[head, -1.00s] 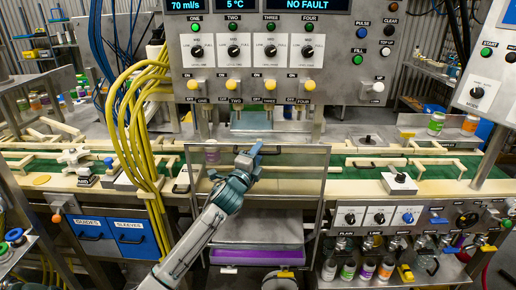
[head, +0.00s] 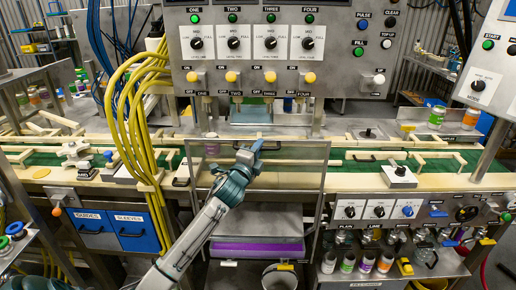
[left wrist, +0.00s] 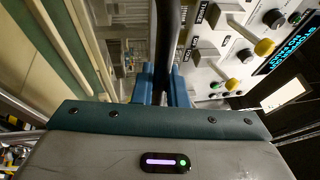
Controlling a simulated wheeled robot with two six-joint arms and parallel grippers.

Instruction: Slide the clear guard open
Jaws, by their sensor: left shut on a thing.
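The clear guard (head: 290,168) is a see-through panel in a metal frame, standing upright in front of the conveyor at the middle of the head view. My left gripper (head: 250,152) is at the upper part of the guard, left of its centre. In the left wrist view, the blue fingers (left wrist: 166,86) are shut around a dark upright bar (left wrist: 167,45), which looks like the guard's handle. My right gripper is not in view.
Yellow hoses (head: 135,110) hang left of the guard. A control panel (head: 255,55) with knobs and yellow switches is above it. A purple-edged tray (head: 258,252) and a bucket (head: 280,276) are below. Jars (head: 365,264) stand at lower right.

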